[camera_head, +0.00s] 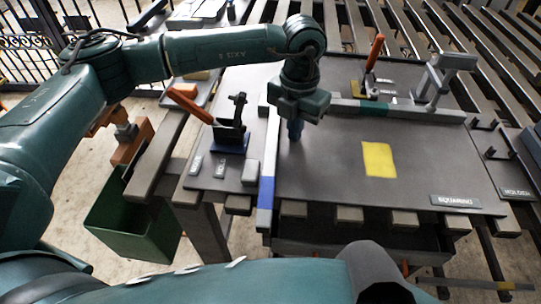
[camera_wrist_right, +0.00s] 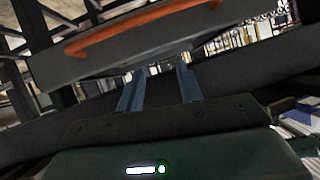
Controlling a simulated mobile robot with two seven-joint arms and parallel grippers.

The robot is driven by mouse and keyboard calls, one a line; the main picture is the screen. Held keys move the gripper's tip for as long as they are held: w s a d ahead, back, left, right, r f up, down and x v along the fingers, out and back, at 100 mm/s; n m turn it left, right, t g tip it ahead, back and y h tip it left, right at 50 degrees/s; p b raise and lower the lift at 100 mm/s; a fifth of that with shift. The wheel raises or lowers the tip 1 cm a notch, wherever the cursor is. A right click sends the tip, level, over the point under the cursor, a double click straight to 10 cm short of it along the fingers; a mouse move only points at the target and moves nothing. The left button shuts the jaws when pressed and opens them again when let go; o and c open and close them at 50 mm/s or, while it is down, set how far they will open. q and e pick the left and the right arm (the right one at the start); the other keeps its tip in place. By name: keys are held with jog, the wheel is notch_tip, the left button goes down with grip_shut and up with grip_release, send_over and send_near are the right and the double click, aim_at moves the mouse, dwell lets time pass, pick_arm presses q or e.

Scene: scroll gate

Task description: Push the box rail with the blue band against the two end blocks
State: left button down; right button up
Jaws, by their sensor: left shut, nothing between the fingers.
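The box rail (camera_head: 270,150) is long and light grey, with a blue band (camera_head: 265,195) toward its near end. It lies along the left side of the dark table plate. A pale end block (camera_head: 250,172) sits just left of the rail, near the band; I cannot tell if they touch. A second end block is not clearly seen, perhaps hidden near my left arm. My left gripper (camera_head: 295,130) points down, shut and empty, just right of the rail; contact cannot be told. My right gripper (camera_wrist_right: 160,90) shows only in its wrist view, fingers apart with nothing between them.
A yellow patch (camera_head: 379,160) lies on the bare plate. A green-and-grey rail (camera_head: 398,110) runs across the back. An orange-handled clamp (camera_head: 229,138) stands left of the box rail, another (camera_head: 372,75) at the back. A green bin (camera_head: 130,225) is lower left.

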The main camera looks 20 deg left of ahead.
pick_arm(q)
jog(key=shift+a, duration=0.2)
jog(key=shift+s+a, duration=0.25)
jog(key=shift+a, duration=0.85)
jog(key=shift+d, duration=0.15)
jog(key=shift+w+d+b, duration=0.25)
jog(key=shift+d+b, duration=0.1)
jog(key=shift+d, duration=0.7)
jog(key=shift+r, duration=0.1)
notch_tip(320, 180, up, 8)
jog(key=p, duration=0.4)
